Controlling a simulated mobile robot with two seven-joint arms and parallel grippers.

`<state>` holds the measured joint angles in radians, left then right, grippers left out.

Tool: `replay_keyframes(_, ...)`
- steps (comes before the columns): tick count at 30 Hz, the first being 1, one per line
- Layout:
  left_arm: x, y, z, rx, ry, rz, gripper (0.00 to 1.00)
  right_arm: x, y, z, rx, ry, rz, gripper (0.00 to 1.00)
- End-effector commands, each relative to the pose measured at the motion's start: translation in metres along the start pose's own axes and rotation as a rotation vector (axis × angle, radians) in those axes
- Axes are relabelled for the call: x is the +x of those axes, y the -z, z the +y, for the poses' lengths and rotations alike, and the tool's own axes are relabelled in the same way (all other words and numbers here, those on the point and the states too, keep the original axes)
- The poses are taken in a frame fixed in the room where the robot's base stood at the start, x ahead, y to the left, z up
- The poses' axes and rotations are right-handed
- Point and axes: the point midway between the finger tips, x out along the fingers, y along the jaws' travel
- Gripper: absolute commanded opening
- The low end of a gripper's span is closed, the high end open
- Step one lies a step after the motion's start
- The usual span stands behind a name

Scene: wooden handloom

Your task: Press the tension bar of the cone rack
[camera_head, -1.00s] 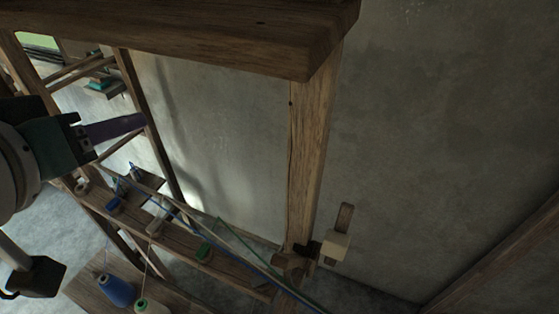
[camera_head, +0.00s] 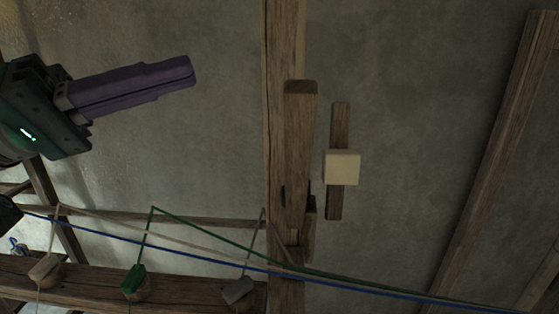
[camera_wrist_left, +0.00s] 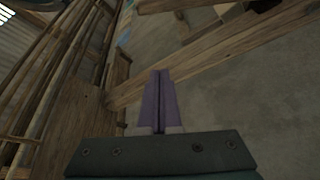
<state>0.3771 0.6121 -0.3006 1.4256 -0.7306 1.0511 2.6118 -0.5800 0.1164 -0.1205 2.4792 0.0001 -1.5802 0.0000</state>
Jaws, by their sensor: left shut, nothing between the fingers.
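My left gripper (camera_head: 190,71) is at the upper left of the head view, its purple fingers shut together and empty, pointing right. In the left wrist view its fingers (camera_wrist_left: 160,76) are closed side by side. To its right, an upright wooden bar (camera_head: 300,150) stands against a tall wooden post (camera_head: 279,40). Beside it is a thin dark upright bar (camera_head: 340,122) with a cream block (camera_head: 341,167) on it. I cannot tell for certain which is the tension bar. The gripper is clearly apart from both in the picture. My right gripper is not in view.
Green and blue threads (camera_head: 200,232) run across the low part of the head view, above a wooden rail (camera_head: 190,290) with several small holders, one green (camera_head: 133,280). A slanted beam (camera_head: 490,160) stands at right. Grey wall shows between gripper and post.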

Motion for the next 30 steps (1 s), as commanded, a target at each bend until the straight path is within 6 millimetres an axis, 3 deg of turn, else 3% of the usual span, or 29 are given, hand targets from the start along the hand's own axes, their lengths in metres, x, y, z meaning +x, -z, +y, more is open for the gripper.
replay_keyframes(3, -0.006, -0.010, -0.009, -0.042, 0.002, -0.052, 0.00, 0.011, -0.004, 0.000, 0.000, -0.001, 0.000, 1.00)
replay_keyframes(17, -0.002, -0.011, -0.006, -0.057, -0.002, -0.065, 0.00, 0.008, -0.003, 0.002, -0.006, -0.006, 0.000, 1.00)
replay_keyframes(23, 0.026, -0.012, -0.004, -0.058, -0.006, -0.064, 0.00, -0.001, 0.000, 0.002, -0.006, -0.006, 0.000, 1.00)
replay_keyframes(30, 0.079, -0.015, -0.004, -0.057, -0.006, -0.063, 0.00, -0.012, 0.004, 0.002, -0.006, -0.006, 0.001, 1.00)
